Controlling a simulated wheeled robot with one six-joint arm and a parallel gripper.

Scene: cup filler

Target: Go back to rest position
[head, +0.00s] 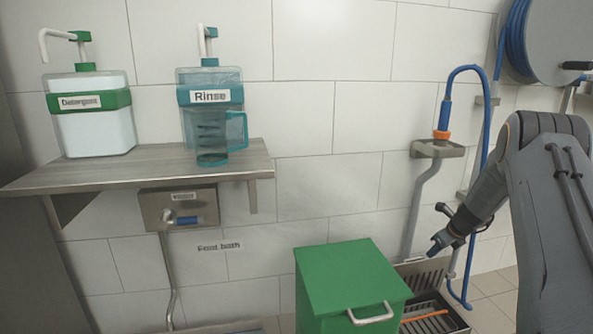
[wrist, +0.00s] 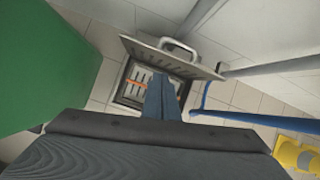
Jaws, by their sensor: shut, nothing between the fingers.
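My gripper (head: 437,246) is shut and empty, on the right in the head view, pointing down and left in the air near the open floor drain. Its closed fingertips also show in the wrist view (wrist: 161,98), in front of the drain. My arm reaches in from the right edge of the head view. No object is in the fingers.
A green lidded bin (head: 350,275) stands left of my gripper. The floor drain (head: 430,314) holds an orange item; its grate (wrist: 170,55) is raised. A blue hose (head: 488,140) hangs on the right. A shelf (head: 140,170) carries detergent (head: 92,125) and rinse (head: 200,118) dispensers. A teal cup (head: 236,130) is at the rinse dispenser.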

